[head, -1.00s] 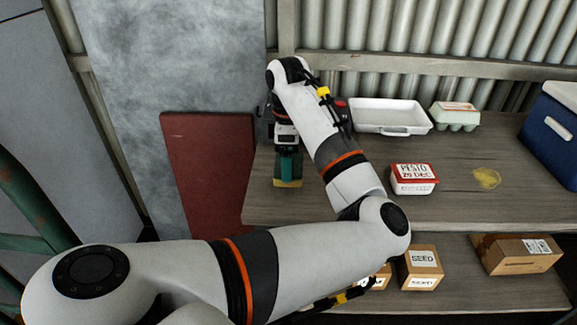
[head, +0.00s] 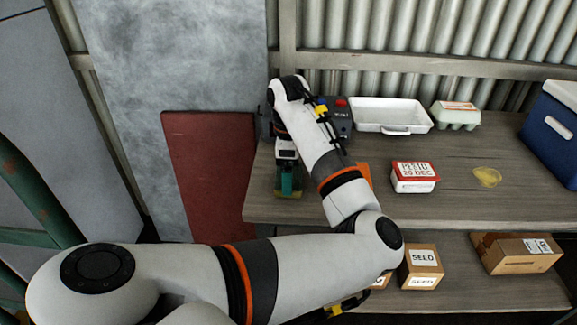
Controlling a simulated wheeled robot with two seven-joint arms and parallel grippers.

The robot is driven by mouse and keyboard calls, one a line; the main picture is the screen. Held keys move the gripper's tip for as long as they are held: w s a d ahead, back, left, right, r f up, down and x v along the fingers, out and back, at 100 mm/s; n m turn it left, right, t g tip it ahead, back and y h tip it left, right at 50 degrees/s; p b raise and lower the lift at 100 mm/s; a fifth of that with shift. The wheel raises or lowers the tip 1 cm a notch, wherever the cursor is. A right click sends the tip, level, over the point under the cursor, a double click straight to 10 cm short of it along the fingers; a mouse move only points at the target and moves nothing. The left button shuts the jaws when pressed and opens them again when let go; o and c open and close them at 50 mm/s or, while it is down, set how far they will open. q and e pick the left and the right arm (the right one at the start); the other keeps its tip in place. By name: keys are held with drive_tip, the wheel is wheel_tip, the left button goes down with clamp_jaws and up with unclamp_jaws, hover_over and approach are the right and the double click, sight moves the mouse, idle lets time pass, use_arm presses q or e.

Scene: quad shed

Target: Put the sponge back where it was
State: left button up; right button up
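The sponge (head: 289,186), green with a yellowish lower edge, is at the left end of the upper wooden shelf. My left gripper (head: 288,177) points down at it from above, with dark fingers at its sides, and appears shut on it. Whether the sponge touches the wood or hangs just above it I cannot tell. My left arm reaches across the shelf and hides part of it. My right gripper is not in view.
A dark device with a red button (head: 341,112) and an orange thing (head: 365,172) are partly behind my arm. A white tray (head: 388,103), egg carton (head: 456,112), pesto tub (head: 413,178), yellow patch (head: 487,177) and blue cooler (head: 553,135) are farther right. Boxes (head: 421,268) stand below.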

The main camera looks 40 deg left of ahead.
use_arm(q)
drive_tip(key=shift+o, duration=0.2)
drive_tip(key=shift+r, duration=0.1)
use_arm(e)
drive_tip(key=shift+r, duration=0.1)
use_arm(q)
drive_tip(key=shift+r, duration=0.15)
wheel_tip(320, 180, up, 6)
drive_tip(key=shift+f+p, duration=0.15)
drive_tip(key=shift+p, duration=0.15)
wheel_tip(320, 180, up, 6)
drive_tip(key=shift+p, duration=0.3)
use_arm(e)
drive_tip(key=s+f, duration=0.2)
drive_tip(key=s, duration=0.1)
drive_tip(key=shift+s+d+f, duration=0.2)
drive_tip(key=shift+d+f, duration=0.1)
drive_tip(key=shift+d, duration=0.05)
